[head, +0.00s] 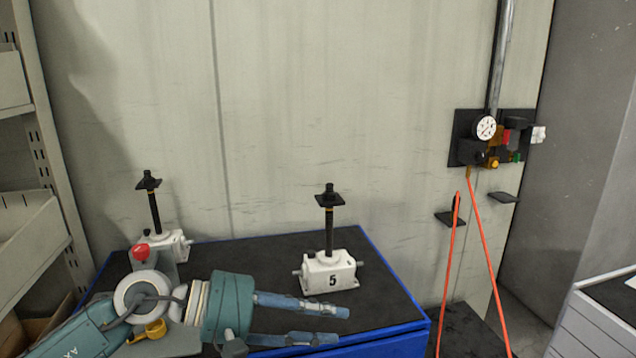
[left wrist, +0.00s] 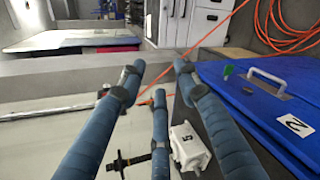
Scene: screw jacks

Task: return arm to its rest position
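My left arm comes in from the lower left in the head view. Its gripper (head: 341,326) is over the front part of the black-topped blue bench (head: 385,305), with fingers apart and nothing between them. In the left wrist view the wrapped blue fingers (left wrist: 160,72) are also spread and empty. A white screw jack marked 5 (head: 328,273) stands upright just beyond the fingers, apart from them in the head view. It also shows in the left wrist view (left wrist: 188,148), partly behind a finger. A second screw jack (head: 174,245) stands at the back left, partly hidden by my arm. My right gripper is not in view.
A gauge and valve panel (head: 485,127) with an orange hose (head: 480,220) hangs on the wall at right. Shelving (head: 30,220) stands at left. A blue case marked 2 (left wrist: 293,124) shows in the left wrist view. The bench's right part is clear.

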